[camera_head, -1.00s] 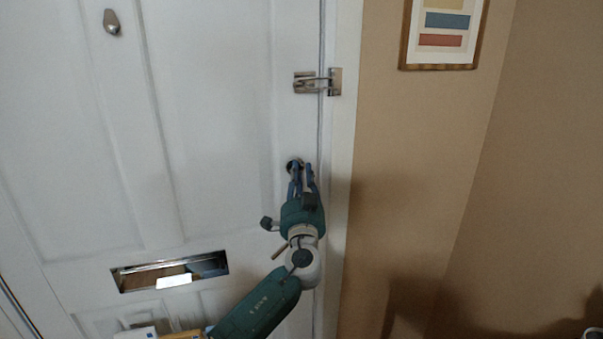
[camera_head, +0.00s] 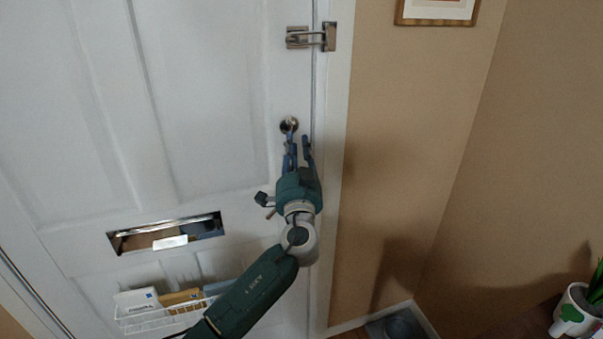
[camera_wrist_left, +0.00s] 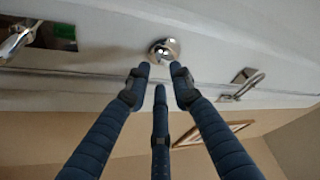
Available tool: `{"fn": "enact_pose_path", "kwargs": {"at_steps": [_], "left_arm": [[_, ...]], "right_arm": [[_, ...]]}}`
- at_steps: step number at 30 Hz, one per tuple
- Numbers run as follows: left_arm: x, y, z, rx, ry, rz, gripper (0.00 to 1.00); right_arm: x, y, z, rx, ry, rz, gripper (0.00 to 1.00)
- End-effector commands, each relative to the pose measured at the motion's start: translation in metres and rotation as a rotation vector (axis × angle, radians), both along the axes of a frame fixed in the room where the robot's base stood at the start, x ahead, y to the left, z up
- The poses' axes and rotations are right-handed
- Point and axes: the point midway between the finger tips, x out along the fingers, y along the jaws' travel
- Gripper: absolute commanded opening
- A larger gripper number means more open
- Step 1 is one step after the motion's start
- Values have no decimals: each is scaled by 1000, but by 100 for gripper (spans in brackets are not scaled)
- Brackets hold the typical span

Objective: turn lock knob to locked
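The lock knob (camera_head: 289,125) is a small round metal knob on the white door (camera_head: 205,90), near its right edge. It also shows in the left wrist view (camera_wrist_left: 163,50), just beyond my fingertips. My left gripper (camera_head: 298,146) is just below the knob in the head view, its blue fingers pointing up at it. The fingers are spread with a gap between them, and nothing is held. In the wrist view the fingertips (camera_wrist_left: 160,72) look close to the knob; I cannot tell whether they touch it. My right gripper is not in view.
A metal swing latch (camera_head: 311,37) sits above the knob, across the door edge. A mail slot (camera_head: 166,232) and a white wire basket with letters (camera_head: 160,318) are lower left. A potted plant (camera_head: 575,310) stands at the lower right.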

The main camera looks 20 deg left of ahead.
Motion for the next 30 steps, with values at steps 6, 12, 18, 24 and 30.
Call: {"fn": "enact_pose_path", "kwargs": {"at_steps": [6,12,18,24,30], "left_arm": [[-13,-6,-7,-2,-1,-1,22],[-25,-12,-12,-2,-1,-1,22],[-37,-18,-17,-2,0,-1,22],[-49,-23,-22,-2,0,-1,22],[-61,-29,-27,-1,0,-1,22]], "right_arm": [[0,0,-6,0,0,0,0],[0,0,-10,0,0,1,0],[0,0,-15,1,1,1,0],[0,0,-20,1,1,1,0],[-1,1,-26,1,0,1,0]]}}
